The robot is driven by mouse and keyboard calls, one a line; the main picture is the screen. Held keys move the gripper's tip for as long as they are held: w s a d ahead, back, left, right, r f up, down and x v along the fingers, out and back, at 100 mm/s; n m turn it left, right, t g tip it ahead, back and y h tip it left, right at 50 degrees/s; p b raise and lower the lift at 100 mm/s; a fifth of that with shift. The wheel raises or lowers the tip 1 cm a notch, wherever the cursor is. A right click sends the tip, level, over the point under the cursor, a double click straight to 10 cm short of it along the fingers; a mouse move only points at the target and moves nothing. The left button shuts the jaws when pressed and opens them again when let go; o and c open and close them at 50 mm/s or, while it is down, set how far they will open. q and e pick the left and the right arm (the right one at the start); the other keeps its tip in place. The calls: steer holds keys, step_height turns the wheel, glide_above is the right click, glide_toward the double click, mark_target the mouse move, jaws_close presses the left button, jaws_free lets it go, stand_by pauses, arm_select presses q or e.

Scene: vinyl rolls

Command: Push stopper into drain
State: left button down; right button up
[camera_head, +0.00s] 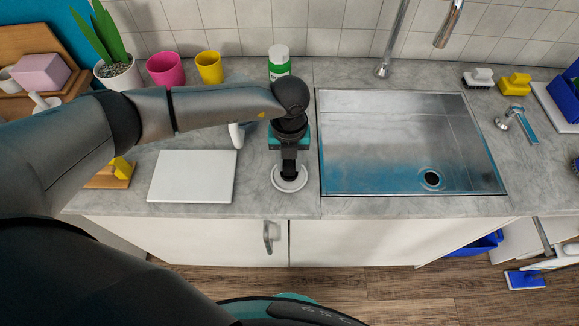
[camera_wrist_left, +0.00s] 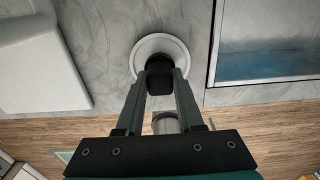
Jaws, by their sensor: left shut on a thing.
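The stopper (camera_head: 289,184) is a round white disc with a dark knob on top. It is at the counter's front part, just left of the sink. My left gripper (camera_head: 289,170) comes down over it and is shut on its dark knob. The left wrist view shows the knob (camera_wrist_left: 160,84) between the fingers and the white rim (camera_wrist_left: 142,50) around it. I cannot tell whether the disc touches the counter. The drain (camera_head: 432,178) is a dark round hole in the floor of the steel sink (camera_head: 350,180), near its front right. My right gripper is not in view.
A white board (camera_head: 192,177) lies left of the stopper. Behind my arm stand a pink pot (camera_head: 165,69), a yellow pot (camera_head: 209,67) and a green-white can (camera_head: 279,62). A faucet (camera_head: 385,60) rises behind the sink. The sink is empty.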

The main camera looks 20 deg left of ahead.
arm_select(q)
steer(key=shift+r+p, duration=1.8)
steer(key=shift+r, duration=0.5)
